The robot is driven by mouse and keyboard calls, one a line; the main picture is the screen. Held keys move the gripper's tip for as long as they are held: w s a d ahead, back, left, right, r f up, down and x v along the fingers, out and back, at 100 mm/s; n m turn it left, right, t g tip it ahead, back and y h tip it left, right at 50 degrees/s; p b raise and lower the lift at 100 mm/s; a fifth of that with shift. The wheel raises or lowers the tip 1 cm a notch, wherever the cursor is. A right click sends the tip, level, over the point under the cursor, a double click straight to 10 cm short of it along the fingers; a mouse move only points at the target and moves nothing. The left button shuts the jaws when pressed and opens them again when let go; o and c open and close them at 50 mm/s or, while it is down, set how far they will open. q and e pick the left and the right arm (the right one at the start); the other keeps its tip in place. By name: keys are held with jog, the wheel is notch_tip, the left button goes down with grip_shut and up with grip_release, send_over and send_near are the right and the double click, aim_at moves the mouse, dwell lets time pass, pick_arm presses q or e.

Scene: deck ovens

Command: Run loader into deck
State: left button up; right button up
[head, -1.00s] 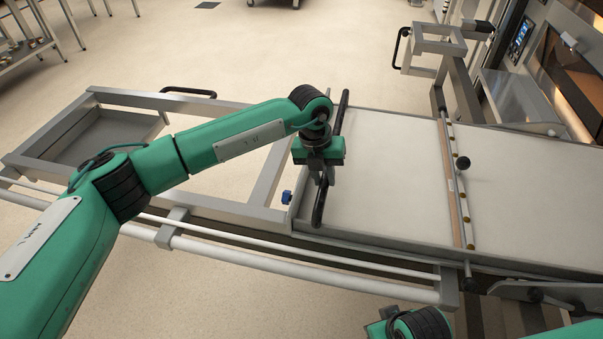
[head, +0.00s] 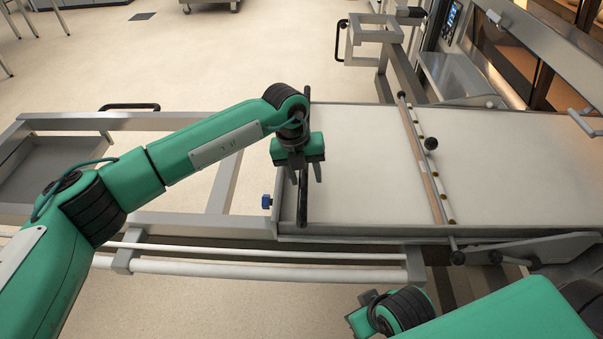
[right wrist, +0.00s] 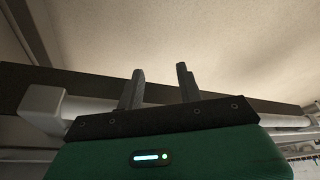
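The loader (head: 375,122) is a long, pale flat belt in a metal frame. It lies across the middle of the head view and runs out at the right edge. A dark handle bar (head: 303,207) spans its left end. My left gripper (head: 305,179) is over this bar with its fingers apart, one on each side. The oven deck (head: 507,55) shows at the upper right with a glowing opening; its link to the loader's far end is out of view. My right gripper (right wrist: 162,85) is open and empty in the right wrist view; its fingers are hidden in the head view.
A wooden-edged crossbar (head: 425,165) with dark knobs lies across the loader. A stand rail with a long pale tube (head: 270,269) runs along the near side. A bracketed metal frame (head: 370,30) stands behind.

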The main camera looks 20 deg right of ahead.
pick_arm(q)
jog(key=shift+a, duration=0.1)
pick_arm(e)
jog(key=shift+w, duration=0.2)
pick_arm(q)
jog(key=shift+w+a+r, duration=0.1)
jog(key=shift+r, duration=0.4)
jog(key=s+v, duration=0.1)
jog(key=v, duration=1.1)
jog(key=shift+w+r, duration=0.35)
jog(key=shift+w, duration=0.1)
pick_arm(e)
jog(key=shift+a+f, duration=0.1)
jog(key=shift+f, duration=0.5)
jog(key=shift+w, duration=0.1)
